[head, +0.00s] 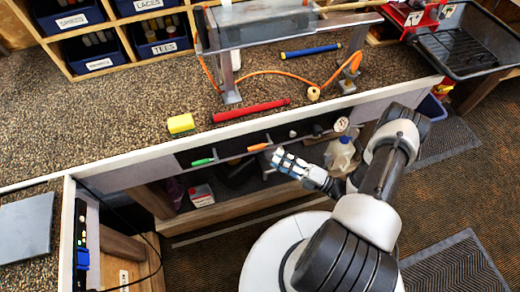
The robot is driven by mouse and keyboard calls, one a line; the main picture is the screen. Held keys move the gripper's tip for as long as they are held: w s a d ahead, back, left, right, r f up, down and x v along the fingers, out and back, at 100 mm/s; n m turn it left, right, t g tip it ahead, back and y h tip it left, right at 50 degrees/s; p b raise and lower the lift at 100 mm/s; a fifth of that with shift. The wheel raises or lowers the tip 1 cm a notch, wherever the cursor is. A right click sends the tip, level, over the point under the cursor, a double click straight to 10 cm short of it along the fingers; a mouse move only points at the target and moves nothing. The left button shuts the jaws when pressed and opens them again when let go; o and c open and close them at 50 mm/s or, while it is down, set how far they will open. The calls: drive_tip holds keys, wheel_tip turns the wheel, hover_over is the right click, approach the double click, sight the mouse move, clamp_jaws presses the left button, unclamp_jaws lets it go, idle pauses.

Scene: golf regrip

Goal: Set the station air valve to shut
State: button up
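A dark panel runs along the front edge of the bench (110,176). No valve label is readable, so I cannot tell which handle is the station air valve. My gripper (279,158) is in front of the panel, just right of and below the orange lever, appearing apart from it. Its finger opening is too small to judge. Part of the panel and shelf behind it is hidden.
On the bench lie a yellow sponge (181,123), a red grip (250,110), a blue grip (310,51) and an orange hose (280,73). A clear jug (341,155) and a red-white box (201,195) stand below. A side bench (66,235) is at left.

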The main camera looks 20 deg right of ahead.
drive_tip(key=x, duration=0.8)
clamp_jaws()
idle(0.6)
